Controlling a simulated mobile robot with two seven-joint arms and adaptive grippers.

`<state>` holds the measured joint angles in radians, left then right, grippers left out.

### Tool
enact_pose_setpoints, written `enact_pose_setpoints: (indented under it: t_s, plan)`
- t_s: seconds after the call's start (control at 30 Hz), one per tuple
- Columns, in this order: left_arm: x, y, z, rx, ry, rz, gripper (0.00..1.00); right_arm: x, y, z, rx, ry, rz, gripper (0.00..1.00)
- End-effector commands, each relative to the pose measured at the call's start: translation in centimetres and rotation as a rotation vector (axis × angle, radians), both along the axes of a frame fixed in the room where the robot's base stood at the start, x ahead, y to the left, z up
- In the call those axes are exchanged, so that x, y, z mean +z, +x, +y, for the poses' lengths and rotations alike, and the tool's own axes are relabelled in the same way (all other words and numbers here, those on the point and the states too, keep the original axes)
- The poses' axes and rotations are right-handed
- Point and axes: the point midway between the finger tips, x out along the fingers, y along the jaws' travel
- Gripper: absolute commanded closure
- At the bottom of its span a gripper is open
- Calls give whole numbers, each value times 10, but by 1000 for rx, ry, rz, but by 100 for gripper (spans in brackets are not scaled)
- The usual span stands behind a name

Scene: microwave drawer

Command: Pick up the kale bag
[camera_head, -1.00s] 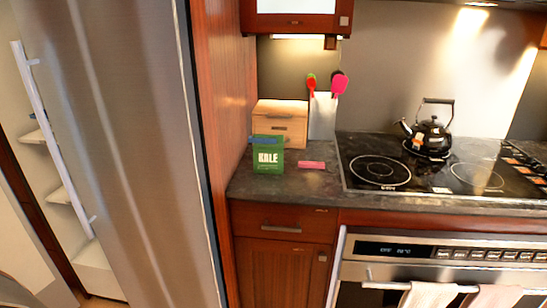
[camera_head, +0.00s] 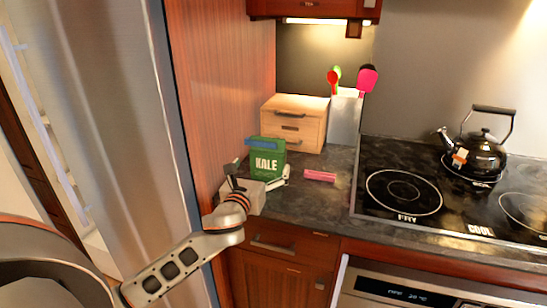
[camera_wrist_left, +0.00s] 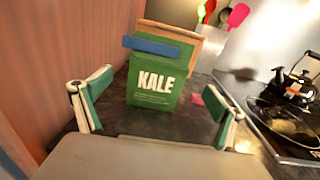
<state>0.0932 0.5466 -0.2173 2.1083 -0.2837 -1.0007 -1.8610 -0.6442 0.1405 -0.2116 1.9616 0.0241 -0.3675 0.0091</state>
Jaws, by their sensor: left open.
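The green kale bag (camera_head: 267,161) stands upright on the dark counter, with a blue clip along its top and white KALE lettering. It also shows in the left wrist view (camera_wrist_left: 156,82), centred ahead of the fingers. My left gripper (camera_head: 259,178) is just in front of the bag in the head view, and its arm comes in from the lower left. In the left wrist view my left gripper (camera_wrist_left: 155,108) is open, with one finger on each side of the bag and room on both sides. The bag's lower part is partly hidden by the gripper in the head view. My right gripper is not in view.
A wooden drawer box (camera_head: 294,122) stands behind the bag, beside a utensil holder (camera_head: 345,117). A pink item (camera_head: 320,176) lies to the right. The stove (camera_head: 400,192) with a kettle (camera_head: 478,155) is further right. A wooden side panel (camera_head: 222,90) bounds the left.

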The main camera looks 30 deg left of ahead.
Motion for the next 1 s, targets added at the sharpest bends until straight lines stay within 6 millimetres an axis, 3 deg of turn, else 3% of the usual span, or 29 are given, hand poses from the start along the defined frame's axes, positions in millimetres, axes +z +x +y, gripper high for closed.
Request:
enact_pose_setpoints:
  t_s: [0.17,0.4,0.7,1.0]
  plan:
    - [6,7,4,5,27,-3,4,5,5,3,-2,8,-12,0]
    - [5,31,10,5,24,-3,4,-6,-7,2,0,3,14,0]
    - [5,69,21,4,23,-3,4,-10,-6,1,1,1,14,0]
    - [5,76,23,3,22,-2,4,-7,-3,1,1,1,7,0]
